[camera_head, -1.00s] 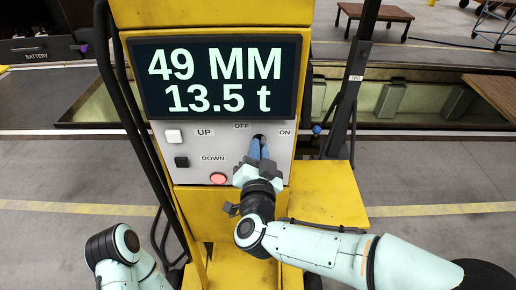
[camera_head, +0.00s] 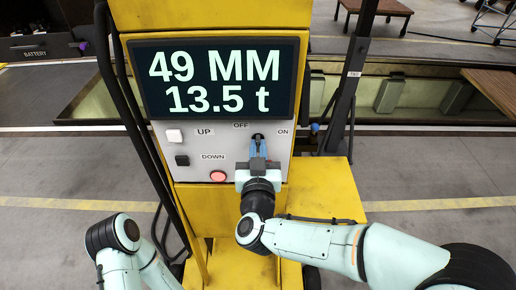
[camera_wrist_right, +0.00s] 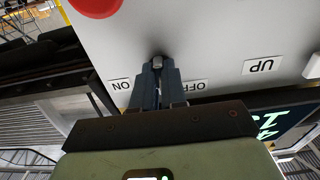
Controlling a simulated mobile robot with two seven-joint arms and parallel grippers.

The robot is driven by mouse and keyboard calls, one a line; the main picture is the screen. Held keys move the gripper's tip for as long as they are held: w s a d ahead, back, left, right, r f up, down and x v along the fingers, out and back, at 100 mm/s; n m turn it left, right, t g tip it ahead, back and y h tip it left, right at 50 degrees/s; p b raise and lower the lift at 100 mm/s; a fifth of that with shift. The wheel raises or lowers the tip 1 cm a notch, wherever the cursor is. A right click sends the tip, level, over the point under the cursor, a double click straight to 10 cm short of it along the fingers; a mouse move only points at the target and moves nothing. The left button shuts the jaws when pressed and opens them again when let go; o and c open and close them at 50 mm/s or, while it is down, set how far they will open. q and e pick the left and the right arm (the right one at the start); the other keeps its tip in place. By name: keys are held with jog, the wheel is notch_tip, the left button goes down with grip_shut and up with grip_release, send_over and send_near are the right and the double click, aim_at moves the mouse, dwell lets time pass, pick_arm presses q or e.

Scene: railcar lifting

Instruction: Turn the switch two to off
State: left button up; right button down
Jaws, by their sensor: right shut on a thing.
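The rotary switch (camera_head: 257,137) sits on the light grey panel (camera_head: 220,144), between the OFF label (camera_head: 241,125) at its upper left and the ON label (camera_head: 283,132) at its right. My right gripper (camera_head: 258,147) is shut on the switch, its blue-grey fingers reaching up to it from below. In the right wrist view the grey tip of the switch (camera_wrist_right: 158,63) shows between the fingertips of the right gripper (camera_wrist_right: 157,80); the ON label is on the left and the OFF label on the right. The fingers hide most of the switch, so I cannot tell its exact setting. My left gripper is out of view.
The yellow machine's screen (camera_head: 218,79) reads 49 MM and 13.5 t. A white UP button (camera_head: 174,136), a black DOWN button (camera_head: 182,160) and a red round button (camera_head: 218,176) share the panel. A yellow ledge (camera_head: 325,190) lies right of my gripper. Black cables run along the left.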

dwell(0.3)
jog(key=c, duration=1.2)
grip_release()
jog(key=shift+s, duration=0.5)
pick_arm(q)
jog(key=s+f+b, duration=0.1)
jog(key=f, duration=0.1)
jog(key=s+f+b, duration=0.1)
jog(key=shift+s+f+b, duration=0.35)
jog(key=shift+b, duration=0.05)
pick_arm(e)
jog(key=s, duration=1.2)
jog(key=shift+s, duration=0.25)
